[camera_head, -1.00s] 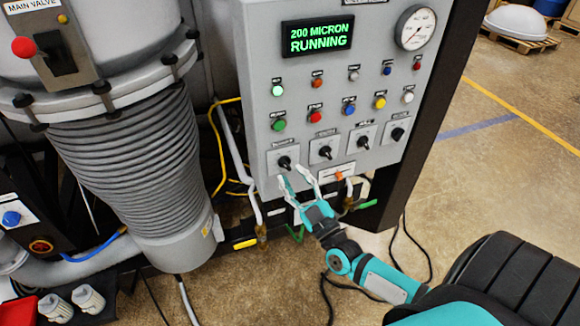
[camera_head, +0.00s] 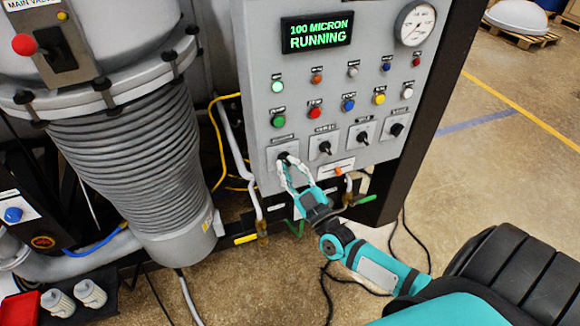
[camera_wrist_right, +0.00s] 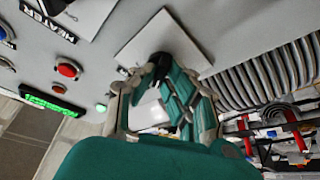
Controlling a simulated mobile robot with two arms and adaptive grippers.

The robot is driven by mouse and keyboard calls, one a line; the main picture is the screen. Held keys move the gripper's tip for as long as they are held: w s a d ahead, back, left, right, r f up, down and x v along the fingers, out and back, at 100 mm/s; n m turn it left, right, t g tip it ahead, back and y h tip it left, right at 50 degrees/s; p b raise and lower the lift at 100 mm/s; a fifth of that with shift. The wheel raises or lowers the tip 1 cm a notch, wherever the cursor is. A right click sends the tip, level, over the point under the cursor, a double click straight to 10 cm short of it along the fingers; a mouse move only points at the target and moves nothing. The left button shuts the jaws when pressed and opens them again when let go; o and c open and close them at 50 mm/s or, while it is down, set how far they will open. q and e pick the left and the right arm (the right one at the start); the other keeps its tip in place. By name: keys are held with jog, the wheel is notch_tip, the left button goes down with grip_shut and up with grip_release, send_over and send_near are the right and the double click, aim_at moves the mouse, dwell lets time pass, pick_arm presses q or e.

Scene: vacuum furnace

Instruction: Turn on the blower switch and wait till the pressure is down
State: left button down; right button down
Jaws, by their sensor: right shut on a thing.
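The control panel (camera_head: 262,100) carries a row of black rotary switches on white plates along its bottom. My right gripper (camera_head: 286,168) is shut on the leftmost switch (camera_head: 274,153), with a fingertip on either side of its knob. In the wrist view the fingers (camera_wrist_right: 155,85) reach the dark knob on its white plate (camera_wrist_right: 185,45); they partly hide the knob. The switch labels are too blurred to read in the head view. The display (camera_head: 317,35) reads "100 MICRON RUNNING" in green. My left gripper is not in view.
A pressure gauge (camera_head: 415,24) sits right of the display. Several coloured buttons and lamps fill the panel above the switches. Pipes with a green-handled valve (camera_head: 362,199) hang below the panel. A ribbed bellows (camera_head: 125,165) stands left. Open floor lies right; cables cross the floor below.

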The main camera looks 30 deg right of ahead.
jog(key=shift+m, duration=0.4)
jog(key=m+h, duration=0.2)
jog(key=shift+a+m, duration=0.1)
jog(key=shift+m, duration=0.3)
jog(key=m+h, duration=0.1)
jog(key=m, duration=0.1)
jog(key=m+h, duration=0.1)
jog(key=m, duration=0.2)
jog(key=shift+a+r+h, duration=0.1)
jog(key=shift+h, duration=0.2)
jog(key=m+g+h, duration=0.1)
jog(key=m+h, duration=0.1)
jog(key=m, duration=0.2)
jog(key=m+h+p, duration=0.1)
jog(key=m, duration=0.3)
jog(key=shift+w+a+m+g+h, duration=0.1)
jog(key=shift+m+g+h, duration=0.2)
jog(key=shift+g+h, duration=0.1)
jog(key=shift+r+m, duration=0.1)
jog(key=shift+m, duration=0.2)
jog(key=c, duration=1.4)
grip_release()
